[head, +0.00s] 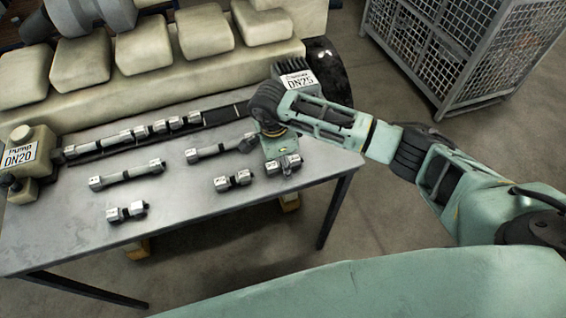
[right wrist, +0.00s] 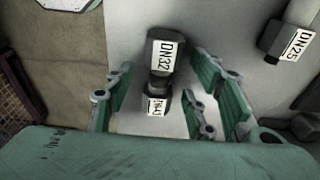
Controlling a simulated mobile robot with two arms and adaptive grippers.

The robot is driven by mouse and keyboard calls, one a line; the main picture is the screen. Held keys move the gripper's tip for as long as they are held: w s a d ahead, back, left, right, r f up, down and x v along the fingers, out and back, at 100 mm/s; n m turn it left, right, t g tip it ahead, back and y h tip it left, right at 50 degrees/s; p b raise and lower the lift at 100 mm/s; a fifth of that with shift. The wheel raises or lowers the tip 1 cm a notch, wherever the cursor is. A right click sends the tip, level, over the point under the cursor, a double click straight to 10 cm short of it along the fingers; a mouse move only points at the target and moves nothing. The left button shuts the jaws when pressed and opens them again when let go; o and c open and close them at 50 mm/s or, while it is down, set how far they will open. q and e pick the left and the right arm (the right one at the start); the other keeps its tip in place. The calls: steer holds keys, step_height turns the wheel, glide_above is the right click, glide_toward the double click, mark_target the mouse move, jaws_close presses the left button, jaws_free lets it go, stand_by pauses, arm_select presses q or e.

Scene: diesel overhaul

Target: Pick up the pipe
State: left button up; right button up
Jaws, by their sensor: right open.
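Several short metal pipes with hexagonal ends lie on the grey table. One pipe (right wrist: 158,88), labelled DN32 at one end, lies between the spread fingers of my right gripper (right wrist: 155,108) in the right wrist view. The fingers stand on both sides of it, and I see no grip on it. In the head view my right gripper (head: 281,150) is low over the table's right end, and that pipe's ends (head: 291,161) show at its fingers. Another pipe, labelled DN25 (right wrist: 290,41), lies to the right in the wrist view. My left gripper is not in view.
More pipes lie on the table (head: 60,228): a long one (head: 127,175), a middle one (head: 219,149) and short ones (head: 233,181) (head: 126,212). A row of fittings (head: 132,135) lies behind. A pump labelled DN20 (head: 22,158) stands left. A wire cage (head: 468,50) stands beyond.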

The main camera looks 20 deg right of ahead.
steer(key=shift+c, duration=0.4)
jaws_close()
steer(key=shift+r, duration=0.15)
